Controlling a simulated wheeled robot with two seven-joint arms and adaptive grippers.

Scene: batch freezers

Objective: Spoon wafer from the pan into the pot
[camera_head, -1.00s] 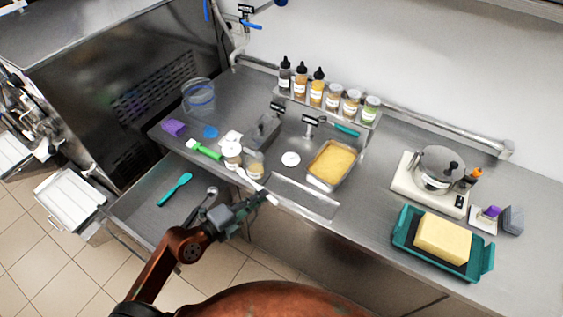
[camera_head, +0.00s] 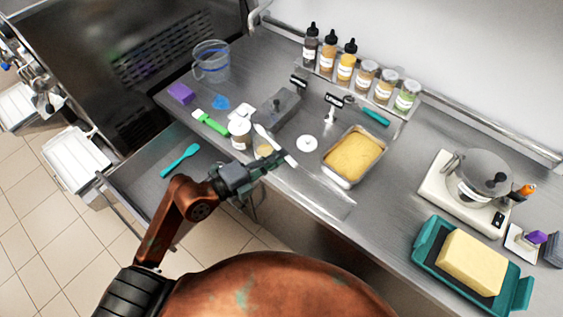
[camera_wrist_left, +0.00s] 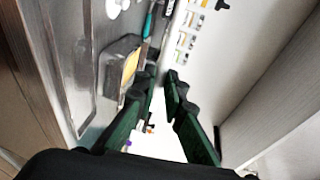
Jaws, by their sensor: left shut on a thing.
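The metal pan (camera_head: 326,176) stands on the counter at centre, full of yellow crumbly wafer (camera_head: 354,155). The pan also shows at left in the left wrist view (camera_wrist_left: 110,72). The silver pot (camera_head: 468,190) stands to the right on a white appliance, with a lid-like top and a dark knob; its inside is hidden. My left gripper (camera_head: 274,163) is shut on a slim white utensil (camera_head: 264,135), left of the pan and above the counter's front edge. The utensil's type is unclear, and the left wrist view does not show it clearly. My right gripper is out of view.
A bottle rack stands behind. A teal tray (camera_head: 428,252) with a yellow block sits front right. An open drawer (camera_head: 150,190) juts out left. Counter between pan and appliance is fairly clear.

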